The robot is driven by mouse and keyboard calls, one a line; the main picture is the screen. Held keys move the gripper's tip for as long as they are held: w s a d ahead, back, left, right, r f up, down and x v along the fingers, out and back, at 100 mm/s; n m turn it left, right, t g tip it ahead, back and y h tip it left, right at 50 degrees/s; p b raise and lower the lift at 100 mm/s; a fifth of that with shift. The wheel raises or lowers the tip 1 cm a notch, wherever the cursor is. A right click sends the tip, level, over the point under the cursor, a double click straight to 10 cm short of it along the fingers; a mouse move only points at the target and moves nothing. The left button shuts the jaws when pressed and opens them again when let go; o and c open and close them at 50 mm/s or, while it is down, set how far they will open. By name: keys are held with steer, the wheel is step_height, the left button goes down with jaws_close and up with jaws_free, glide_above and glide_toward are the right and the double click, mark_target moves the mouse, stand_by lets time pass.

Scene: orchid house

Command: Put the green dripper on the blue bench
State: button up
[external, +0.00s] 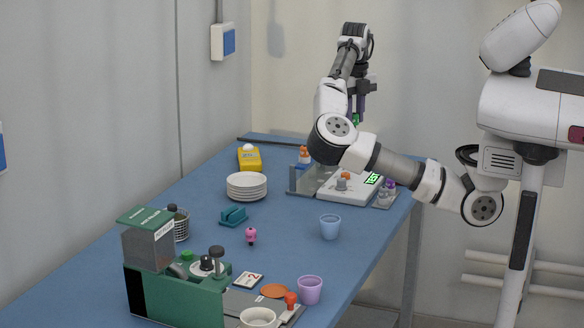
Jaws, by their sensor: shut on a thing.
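The blue bench (190,222) runs from the front left to the back wall, with many things on it. My gripper (356,112) points down above the far end of the bench, in front of the back wall. It is shut on a small green thing, which looks like the green dripper (356,121). The dripper shows only as a small green patch between and below the fingertips. My own arm link hides what lies beneath it, so its height above the bench is hard to tell.
A grey stand and white scale (346,192) lie near the far end, beside a dark tray (386,200) with purple-topped bottles. The middle has bare patches.

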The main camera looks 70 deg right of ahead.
steer(key=s+a+f+m+b, duration=0.1)
steer(key=s+a+f+m, duration=0.1)
steer(key=s+a+f, duration=0.15)
step_height(320, 180, down, 20)
steer(key=shift+s+r+b, duration=0.1)
steer(key=shift+r+b, duration=0.15)
steer(key=shift+b, duration=0.4)
steer(key=shift+f, duration=0.1)
steer(key=shift+f, duration=0.15)
steer(key=o, duration=1)
steer(key=shift+c, duration=0.2)
steer(key=shift+r, duration=0.2)
step_height(320, 180, up, 12)
steer(key=shift+r, duration=0.1)
